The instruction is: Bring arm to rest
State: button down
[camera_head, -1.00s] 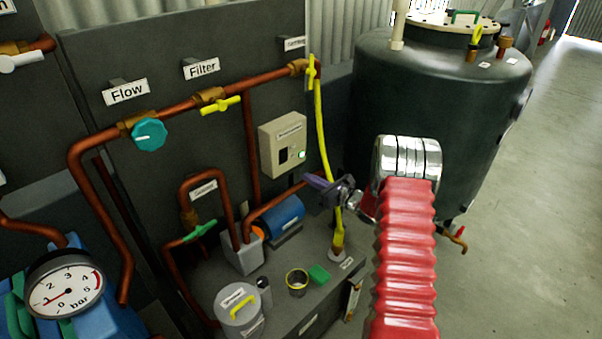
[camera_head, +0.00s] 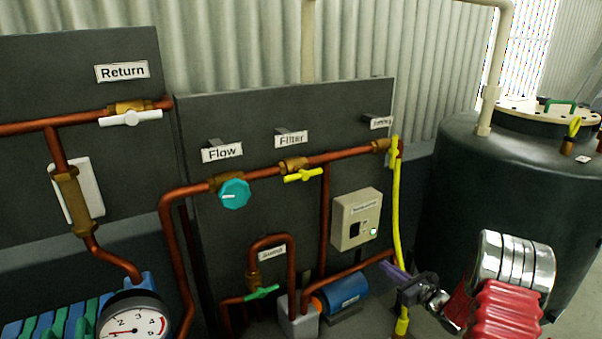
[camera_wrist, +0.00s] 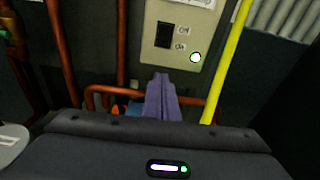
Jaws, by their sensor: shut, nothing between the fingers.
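My gripper (camera_head: 394,272) is at the lower right in the head view, at the end of my red-sleeved arm. Its purple fingers also show in the wrist view (camera_wrist: 160,96), pressed together with nothing between them. In the head view it appears in front of the yellow hose (camera_head: 397,215) and the copper pipe near the blue pump; I cannot tell the exact gap. The beige switch box (camera_head: 356,219) is up and left of it, with a lit green lamp. In the wrist view the box (camera_wrist: 180,30) is beyond the fingertips.
A dark tank (camera_head: 530,190) stands at the right, behind my arm. Copper pipes carry a teal flow knob (camera_head: 234,194) and a yellow filter valve (camera_head: 304,176). A blue pump (camera_head: 345,291) and a pressure gauge (camera_head: 133,318) are low in view.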

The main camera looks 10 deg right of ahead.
jog(key=s+a+f+n+g+y, duration=0.3)
jog(key=s+a+f+n+g, duration=0.15)
jog(key=s+a, duration=0.2)
jog(key=s+a+r+n+g, duration=0.5)
jog(key=s+a+n+g, duration=0.2)
jog(key=s+a+n, duration=0.3)
jog(key=s+a+r+n+t+h, duration=0.1)
jog(key=s+r+n+h, duration=0.3)
jog(key=s+r+n, duration=0.4)
jog(key=s+a+r+n+t+h, duration=0.1)
jog(key=s+a+r+n+h, duration=0.3)
jog(key=s+r+n, duration=0.4)
jog(key=s+r+h, duration=0.1)
jog(key=s+r, duration=0.6)
jog(key=s, duration=0.1)
jog(key=shift+a, duration=0.2)
jog(key=shift+s+n, duration=0.1)
jog(key=shift+n, duration=0.15)
